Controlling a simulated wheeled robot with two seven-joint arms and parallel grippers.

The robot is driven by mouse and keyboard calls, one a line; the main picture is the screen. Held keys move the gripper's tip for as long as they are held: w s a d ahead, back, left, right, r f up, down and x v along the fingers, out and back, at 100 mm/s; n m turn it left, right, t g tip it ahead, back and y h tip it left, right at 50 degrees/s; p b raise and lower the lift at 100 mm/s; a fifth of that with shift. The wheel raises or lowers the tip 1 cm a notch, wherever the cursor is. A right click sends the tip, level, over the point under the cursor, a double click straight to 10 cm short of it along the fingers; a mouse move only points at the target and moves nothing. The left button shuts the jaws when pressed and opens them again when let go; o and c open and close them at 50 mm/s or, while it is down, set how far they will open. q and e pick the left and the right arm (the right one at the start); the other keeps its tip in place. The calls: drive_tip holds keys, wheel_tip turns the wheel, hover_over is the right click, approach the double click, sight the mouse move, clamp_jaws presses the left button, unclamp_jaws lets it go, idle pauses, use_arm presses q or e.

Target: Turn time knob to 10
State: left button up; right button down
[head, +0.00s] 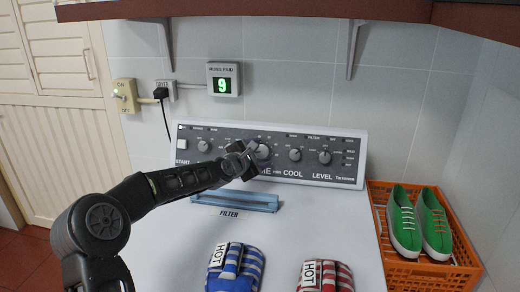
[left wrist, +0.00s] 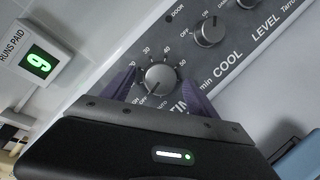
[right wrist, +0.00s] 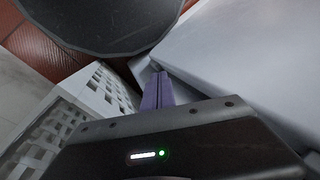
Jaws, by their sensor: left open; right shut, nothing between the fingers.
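The time knob (left wrist: 160,79) is a round grey dial with numbers around it, on the dryer's dark control panel (head: 345,173). In the head view the time knob (head: 263,151) is partly covered by my left gripper (head: 249,150). In the left wrist view the open purple fingers stand on either side of the knob; I cannot tell whether they touch it. My right gripper (right wrist: 157,91) is shut and empty, seen only in the right wrist view, away from the panel.
The COOL knob (head: 295,155) and LEVEL knob (head: 325,157) sit to the right. A blue filter handle (head: 235,201) lies below the panel. Blue mitts (head: 235,268) and red mitts (head: 325,275) lie in front. An orange crate (head: 425,272) holds green shoes. The counter display (head: 222,80) reads 9.

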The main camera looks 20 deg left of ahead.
use_arm(q)
drive_tip(key=shift+w+f, duration=0.1)
drive_tip(key=shift+w, duration=0.25)
drive_tip(key=shift+c, duration=0.5)
drive_tip(key=c, duration=1.3)
drive_tip(key=shift+o, duration=0.2)
